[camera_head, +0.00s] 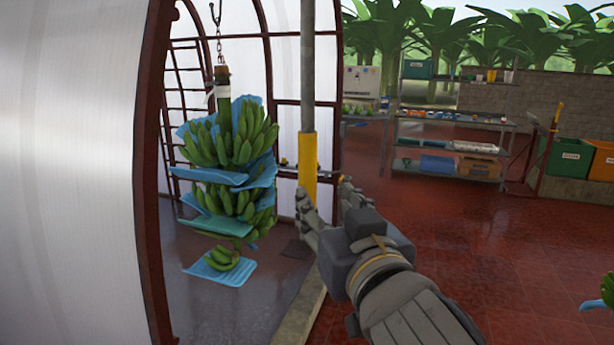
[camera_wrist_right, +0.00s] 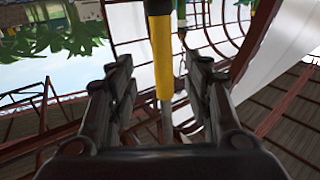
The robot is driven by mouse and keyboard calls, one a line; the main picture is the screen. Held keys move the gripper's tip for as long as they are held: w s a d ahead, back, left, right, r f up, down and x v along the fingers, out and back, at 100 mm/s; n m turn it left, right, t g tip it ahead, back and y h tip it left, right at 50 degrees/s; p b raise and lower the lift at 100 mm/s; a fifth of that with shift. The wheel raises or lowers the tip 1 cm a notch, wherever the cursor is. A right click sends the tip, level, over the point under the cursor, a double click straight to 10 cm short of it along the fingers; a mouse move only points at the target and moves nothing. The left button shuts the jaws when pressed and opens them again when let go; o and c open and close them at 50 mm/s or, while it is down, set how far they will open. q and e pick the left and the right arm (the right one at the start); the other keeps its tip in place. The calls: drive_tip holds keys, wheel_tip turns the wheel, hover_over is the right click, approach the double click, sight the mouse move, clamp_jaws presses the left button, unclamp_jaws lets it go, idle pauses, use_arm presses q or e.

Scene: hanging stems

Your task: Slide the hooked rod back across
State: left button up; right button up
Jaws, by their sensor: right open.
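A grey upright rod (camera_head: 307,65) with a yellow sleeve (camera_head: 308,165) stands in the middle of the head view. I take it for the hooked rod, but no hook shows; its top is cut off by the frame. My right gripper (camera_head: 324,194) is open just in front of the sleeve's lower part. In the right wrist view, the yellow sleeve (camera_wrist_right: 162,50) runs between the two spread fingers of the gripper (camera_wrist_right: 158,72), with gaps on both sides. I cannot tell how deep it sits between them. My left gripper is not in view.
A banana bunch (camera_head: 230,165) with blue sheets hangs from a chain left of the rod. A dark red frame (camera_head: 150,170) and pale wall panel (camera_head: 65,150) stand at left. Shelves (camera_head: 450,120) and bins (camera_head: 568,157) stand back right.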

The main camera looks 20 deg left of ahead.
sight(310, 179)
drive_tip(key=p+x, duration=0.1)
drive_tip(key=x, duration=0.2)
drive_tip(key=p+x, duration=0.2)
drive_tip(key=x, duration=0.1)
drive_tip(key=r+p+x, duration=0.1)
drive_tip(key=x, duration=0.3)
drive_tip(key=shift+s+a, duration=0.1)
drive_tip(key=shift+w+a, duration=0.25)
drive_tip(key=shift+w, duration=0.1)
clamp_jaws()
